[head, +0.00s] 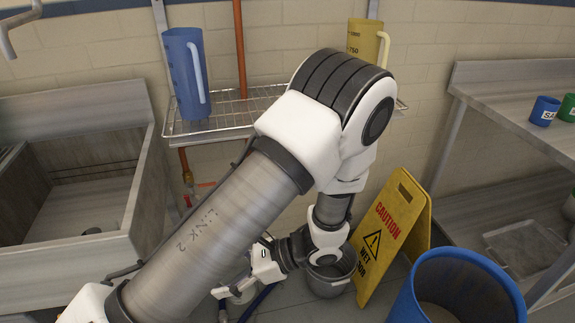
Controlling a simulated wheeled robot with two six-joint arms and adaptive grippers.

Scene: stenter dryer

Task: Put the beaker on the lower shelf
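A tall blue beaker-like jug with a handle (187,75) stands upright at the left end of a wire shelf (232,112). A yellow graduated jug (366,40) stands at the right end of this shelf, partly hidden by my arm. I cannot tell which of the two is the beaker. My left arm crosses the middle of the view and hides part of the shelf. My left gripper (240,288) is low, below the wire shelf and apart from both jugs. Its fingers are small and partly hidden, so its opening is unclear. My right gripper is out of view.
A grey sink (75,262) is at left. A metal bucket (330,282) and a yellow caution sign (392,237) stand on the floor. A blue bin (405,300) is at front right. A grey table (520,100) holds blue (545,104) and green cups (569,108).

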